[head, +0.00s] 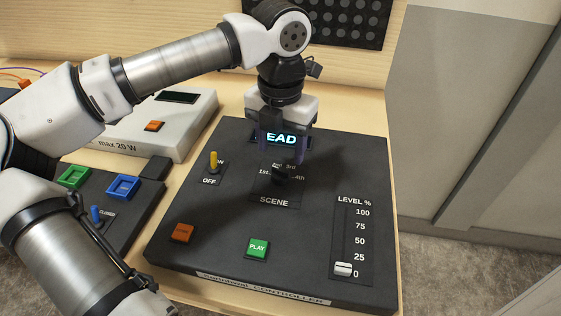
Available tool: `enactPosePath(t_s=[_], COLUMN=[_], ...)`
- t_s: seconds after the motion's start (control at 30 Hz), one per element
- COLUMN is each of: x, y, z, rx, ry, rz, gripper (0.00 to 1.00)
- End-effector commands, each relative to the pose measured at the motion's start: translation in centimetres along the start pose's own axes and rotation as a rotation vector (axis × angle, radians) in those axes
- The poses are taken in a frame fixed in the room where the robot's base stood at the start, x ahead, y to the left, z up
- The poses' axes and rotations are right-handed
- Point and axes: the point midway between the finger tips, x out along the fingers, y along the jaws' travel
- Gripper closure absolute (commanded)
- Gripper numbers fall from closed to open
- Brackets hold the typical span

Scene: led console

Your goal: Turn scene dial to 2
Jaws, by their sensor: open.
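The scene dial (281,175) is a small dark knob on the black controller (210,262), above the SCENE label. My gripper (284,158) is open and points down over the dial. Its fingers overlap the dial's upper part in the picture; I cannot tell whether they touch it. Position labels around the dial are partly covered, with 1st and 4th partly readable. The dial's pointer direction is hidden. A lit display behind my gripper shows the letters EAD, its ends covered.
On the controller are a yellow ON/OFF toggle (213,162), an orange button (182,233), a green PLAY button (258,248) and a level slider (343,269) near 0. A second black panel (115,215) and a white box (185,130) stand left.

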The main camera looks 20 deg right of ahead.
Motion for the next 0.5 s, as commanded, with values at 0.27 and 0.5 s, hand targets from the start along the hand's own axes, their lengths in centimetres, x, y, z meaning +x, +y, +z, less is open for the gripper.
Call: enactPosePath(t_s=[0.27,0.5], x=[4.5,5.9], y=[-0.1,-0.1], z=[0.0,0.0], rx=[0.001,0.001], ry=[0.001,0.000], rz=[-0.003,-0.002], gripper=[0.43,0.43])
